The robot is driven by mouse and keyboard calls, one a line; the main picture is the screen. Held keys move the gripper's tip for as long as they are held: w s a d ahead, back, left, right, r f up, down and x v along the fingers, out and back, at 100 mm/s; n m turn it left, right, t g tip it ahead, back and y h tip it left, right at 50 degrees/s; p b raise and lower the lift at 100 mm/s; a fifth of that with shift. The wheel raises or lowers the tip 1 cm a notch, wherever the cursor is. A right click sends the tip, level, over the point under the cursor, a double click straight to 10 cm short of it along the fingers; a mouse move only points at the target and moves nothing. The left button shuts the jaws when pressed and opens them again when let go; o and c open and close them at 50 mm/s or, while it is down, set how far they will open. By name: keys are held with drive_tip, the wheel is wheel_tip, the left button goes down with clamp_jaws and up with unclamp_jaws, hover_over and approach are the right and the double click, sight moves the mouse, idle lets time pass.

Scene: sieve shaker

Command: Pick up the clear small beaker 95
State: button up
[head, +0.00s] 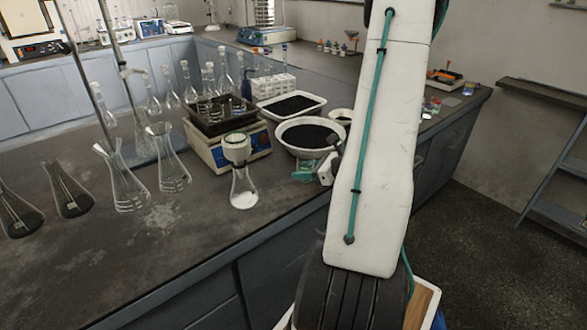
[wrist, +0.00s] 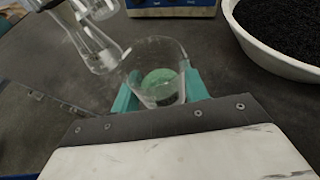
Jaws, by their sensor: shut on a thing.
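The clear small beaker (wrist: 157,72) is upright in the wrist view, between the two teal fingers of my gripper (wrist: 157,92). My gripper is shut on it. A green tint shows through the beaker's lower part. In the head view the gripper (head: 308,172) is low at the bench, partly hidden behind my white arm. The beaker there is too small and covered to make out clearly. I cannot tell whether its base touches the bench.
A flask with a funnel (head: 243,185) stands close left of the gripper. A white bowl of black grains (head: 310,122) is just behind. A balance (head: 205,155) with a dark tray is behind left. Several glass flasks stand further left. The bench front is clear.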

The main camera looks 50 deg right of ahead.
drive_tip(key=r+v, duration=0.2)
drive_tip(key=v, duration=0.8)
drive_tip(key=shift+w+a, duration=0.15)
drive_tip(key=shift+a, duration=0.25)
drive_tip(key=shift+w, duration=0.1)
idle(0.6)
